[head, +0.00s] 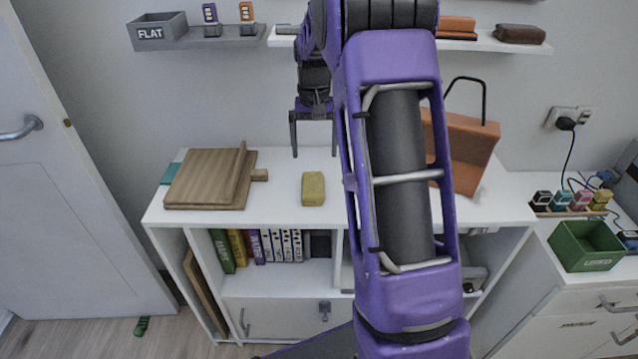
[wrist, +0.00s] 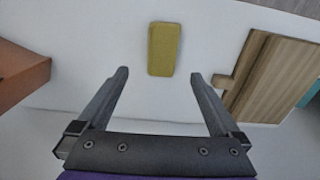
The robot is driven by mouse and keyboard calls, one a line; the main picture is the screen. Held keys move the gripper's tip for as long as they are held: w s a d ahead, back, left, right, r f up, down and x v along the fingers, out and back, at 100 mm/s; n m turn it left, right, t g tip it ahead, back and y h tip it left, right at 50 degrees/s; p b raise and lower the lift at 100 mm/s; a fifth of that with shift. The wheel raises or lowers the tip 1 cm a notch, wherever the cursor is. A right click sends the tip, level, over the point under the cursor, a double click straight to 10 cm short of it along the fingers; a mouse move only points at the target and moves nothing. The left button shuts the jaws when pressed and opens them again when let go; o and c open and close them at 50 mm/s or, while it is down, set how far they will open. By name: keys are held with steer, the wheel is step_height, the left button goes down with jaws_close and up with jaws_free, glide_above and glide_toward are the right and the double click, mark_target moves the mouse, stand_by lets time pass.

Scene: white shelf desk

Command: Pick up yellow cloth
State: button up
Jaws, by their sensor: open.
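The yellow cloth (head: 313,188) is a small folded block lying flat on the white shelf desk top (head: 270,218), right of the wooden boards. It also shows in the wrist view (wrist: 164,49), ahead of the fingertips and roughly centred between them. My gripper (head: 314,152) is open and empty, pointing down behind and above the cloth in the head view. It is apart from the cloth. In the wrist view both fingers of my gripper (wrist: 158,75) are spread wide.
Wooden boards (head: 205,180) lie left of the cloth. An orange-brown bag (head: 470,145) stands to the right, partly hidden by my arm. A wall shelf (head: 225,38) hangs behind. The desk top around the cloth is clear.

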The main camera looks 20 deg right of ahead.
mark_target(313, 183)
steer(key=f, duration=0.3)
steer(key=f+b, duration=0.1)
steer(key=f, duration=0.6)
steer(key=shift+a+f+b, duration=0.25)
steer(key=shift+f+b, duration=0.05)
steer(key=shift+f, duration=0.1)
steer(key=shift+c, duration=0.2)
steer(key=c, duration=1.2)
